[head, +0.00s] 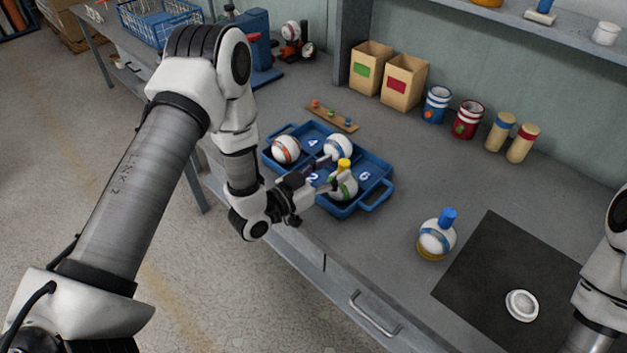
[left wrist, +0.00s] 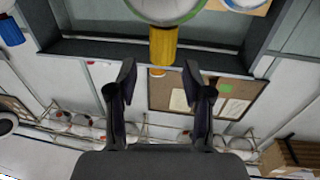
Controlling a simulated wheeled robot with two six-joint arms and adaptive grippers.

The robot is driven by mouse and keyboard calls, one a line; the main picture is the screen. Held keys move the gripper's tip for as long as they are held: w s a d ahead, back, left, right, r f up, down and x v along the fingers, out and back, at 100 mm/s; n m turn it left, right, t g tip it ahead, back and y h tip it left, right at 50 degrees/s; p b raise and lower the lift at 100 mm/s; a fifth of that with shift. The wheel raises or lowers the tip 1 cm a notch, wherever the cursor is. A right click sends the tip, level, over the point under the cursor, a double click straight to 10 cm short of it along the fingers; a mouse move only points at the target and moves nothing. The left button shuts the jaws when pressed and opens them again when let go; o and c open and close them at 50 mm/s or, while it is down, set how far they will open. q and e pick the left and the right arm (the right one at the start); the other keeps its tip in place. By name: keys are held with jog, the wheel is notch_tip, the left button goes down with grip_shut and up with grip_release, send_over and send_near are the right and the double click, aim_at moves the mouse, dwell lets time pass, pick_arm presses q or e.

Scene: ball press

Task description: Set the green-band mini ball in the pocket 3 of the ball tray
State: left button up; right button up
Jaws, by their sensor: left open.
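The green-band mini ball (head: 345,188), with a yellow knob (head: 344,164) on top, sits at the near right corner of the blue ball tray (head: 376,200). The number under it is hidden; numbers 2, 4 and 6 show in other pockets. My left gripper (head: 325,174) is open beside the ball, its fingers pointing at the knob. In the left wrist view, the yellow knob (left wrist: 163,44) is ahead of the open fingers (left wrist: 158,78), with clear gaps, and the ball (left wrist: 165,8) is cut by the top edge. My right gripper is out of view.
A red-band ball (head: 286,149) and a blue-band ball (head: 338,147) occupy other pockets. A blue-knobbed ball (head: 436,240) stands right of the tray, near a dark mat (head: 495,270) with a white disc (head: 522,305). Boxes (head: 404,82) and cans stand behind.

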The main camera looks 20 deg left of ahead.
pick_arm(q)
jog(key=v, duration=0.8)
jog(key=shift+s+b, duration=0.2)
jog(key=shift+b, duration=0.15)
